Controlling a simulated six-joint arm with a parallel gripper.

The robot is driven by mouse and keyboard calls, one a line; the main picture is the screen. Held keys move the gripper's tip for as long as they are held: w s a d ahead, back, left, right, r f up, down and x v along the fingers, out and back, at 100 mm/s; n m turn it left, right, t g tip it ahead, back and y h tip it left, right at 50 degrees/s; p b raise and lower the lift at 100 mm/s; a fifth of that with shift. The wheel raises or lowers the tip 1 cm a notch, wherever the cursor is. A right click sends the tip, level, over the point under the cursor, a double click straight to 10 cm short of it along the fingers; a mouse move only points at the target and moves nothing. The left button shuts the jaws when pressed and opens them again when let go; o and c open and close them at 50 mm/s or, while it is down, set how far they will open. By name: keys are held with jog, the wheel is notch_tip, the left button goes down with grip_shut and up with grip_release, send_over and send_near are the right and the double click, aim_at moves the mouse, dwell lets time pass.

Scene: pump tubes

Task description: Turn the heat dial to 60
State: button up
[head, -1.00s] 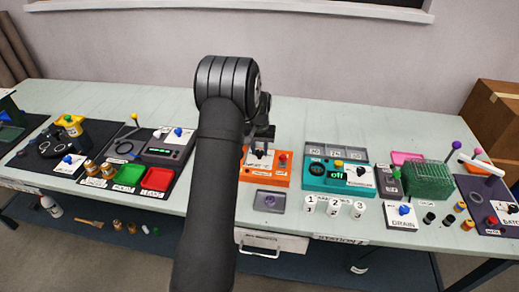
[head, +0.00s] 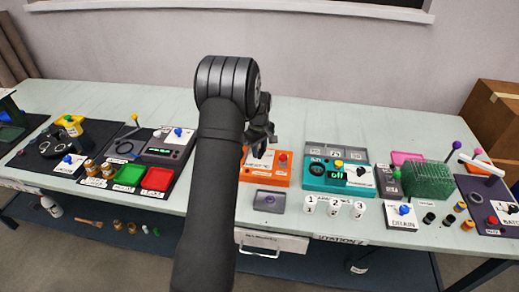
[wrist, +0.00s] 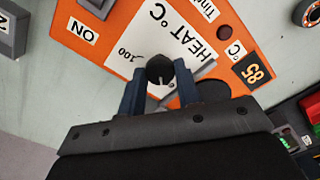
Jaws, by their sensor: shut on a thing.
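The heat dial (wrist: 160,70) is a round black knob on a white plate marked "HEAT °C" and "100", on an orange unit (wrist: 85,58). In the wrist view the dial sits between the two blue fingers of my gripper (wrist: 158,75), which are shut on it. A short pale line shows on the dial's near side. The 60 mark cannot be made out. A black plate reading "85" (wrist: 253,71) is to the right of the dial. In the head view the orange unit (head: 277,177) is mid-table, with my gripper (head: 262,150) over it and the dial hidden.
A red button (head: 283,158) is on the orange unit's right side. A teal unit (head: 318,182) with a yellow knob stands to the right. A green tray and a red tray (head: 158,179) are to the left.

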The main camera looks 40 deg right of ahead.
aim_at(260, 152)
jog(key=shift+n, duration=1.2)
jog(key=o, duration=1)
jog(key=shift+c, duration=0.2)
notch_tip(260, 152, up, 17)
jog(key=shift+r, duration=0.2)
jog(key=shift+f, duration=0.1)
